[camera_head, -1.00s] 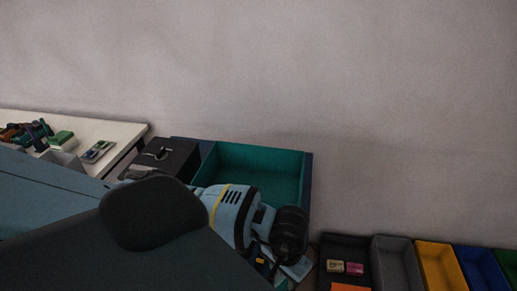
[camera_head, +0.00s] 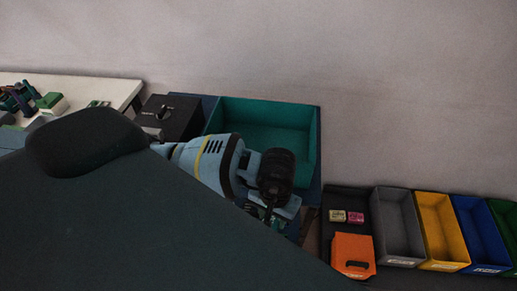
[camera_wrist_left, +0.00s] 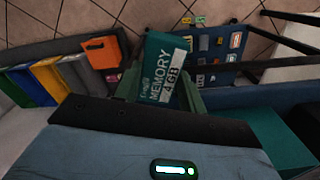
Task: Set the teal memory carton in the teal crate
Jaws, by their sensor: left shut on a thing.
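The teal memory carton (camera_wrist_left: 163,72) shows in the left wrist view, its white lettering "MEMORY 4GB" facing the camera. My left gripper (camera_wrist_left: 160,92) is shut on it, with a green finger at each side. In the head view my left gripper (camera_head: 272,208) is just in front of the teal crate (camera_head: 230,103), over its near right part, and mostly hides the carton. The crate is open at the top, and the part of its floor that shows is bare. Its teal side also shows at the right of the left wrist view (camera_wrist_left: 282,135). My right gripper is not in view.
A black box (camera_head: 170,115) stands directly left of the crate. A white table (camera_head: 100,87) with small items is farther left. To the right are a dark tray with an orange box (camera_head: 352,252), and grey (camera_head: 397,225), yellow (camera_head: 440,228), blue and green bins.

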